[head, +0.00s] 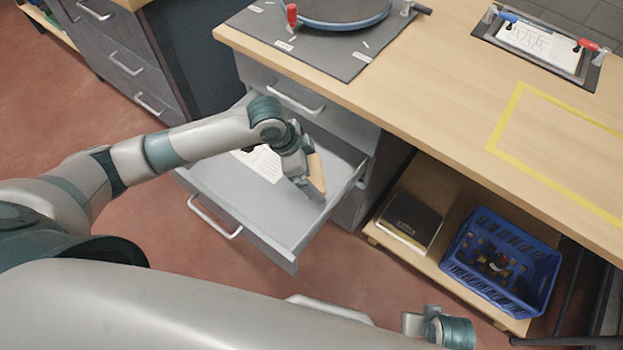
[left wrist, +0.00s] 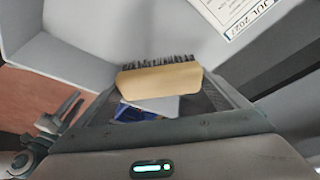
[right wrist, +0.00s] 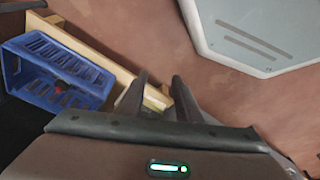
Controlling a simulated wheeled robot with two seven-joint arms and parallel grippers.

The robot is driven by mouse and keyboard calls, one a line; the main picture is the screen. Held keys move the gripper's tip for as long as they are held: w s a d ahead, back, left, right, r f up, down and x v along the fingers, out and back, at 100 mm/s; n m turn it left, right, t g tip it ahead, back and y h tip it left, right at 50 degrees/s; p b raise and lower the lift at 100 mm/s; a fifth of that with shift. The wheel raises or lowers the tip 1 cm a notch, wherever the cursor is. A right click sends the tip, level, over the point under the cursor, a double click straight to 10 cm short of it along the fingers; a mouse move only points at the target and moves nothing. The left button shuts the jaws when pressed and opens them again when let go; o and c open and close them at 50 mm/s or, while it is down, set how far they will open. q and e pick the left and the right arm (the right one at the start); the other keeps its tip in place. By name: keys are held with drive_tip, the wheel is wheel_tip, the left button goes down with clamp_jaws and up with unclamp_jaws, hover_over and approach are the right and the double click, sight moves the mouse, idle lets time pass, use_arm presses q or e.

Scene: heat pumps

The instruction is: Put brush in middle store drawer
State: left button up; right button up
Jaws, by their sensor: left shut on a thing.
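The brush (head: 316,172) has a pale wooden back. In the left wrist view the brush (left wrist: 160,82) shows dark bristles along its far edge. My left gripper (head: 306,184) is shut on it. It is over the right part of a pulled-out drawer (head: 240,206) below a closed drawer (head: 290,94); I cannot tell whether the brush touches the drawer floor. My right gripper (right wrist: 163,92) is open and empty, low over the floor; it partly shows at the bottom of the head view (head: 413,323).
A printed sheet (head: 262,163) lies in the open drawer. A blue crate (head: 515,290) and a dark box (head: 410,220) stand on the low shelf at the right. The worktop (head: 440,100) is above, with a yellow-taped area. Another drawer cabinet (head: 125,62) stands at the upper left.

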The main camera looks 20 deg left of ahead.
sight(313, 182)
use_arm(q)
drive_tip(key=shift+f, duration=0.35)
use_arm(e)
drive_tip(key=shift+w+r, duration=0.1)
drive_tip(key=shift+r, duration=0.2)
use_arm(q)
drive_tip(key=shift+f, duration=0.4)
wheel_tip(313, 182, down, 3)
drive_tip(key=shift+r, duration=0.15)
use_arm(e)
drive_tip(key=shift+s+r, duration=0.5)
use_arm(q)
drive_tip(key=shift+f, duration=0.2)
use_arm(e)
drive_tip(key=shift+f, duration=0.1)
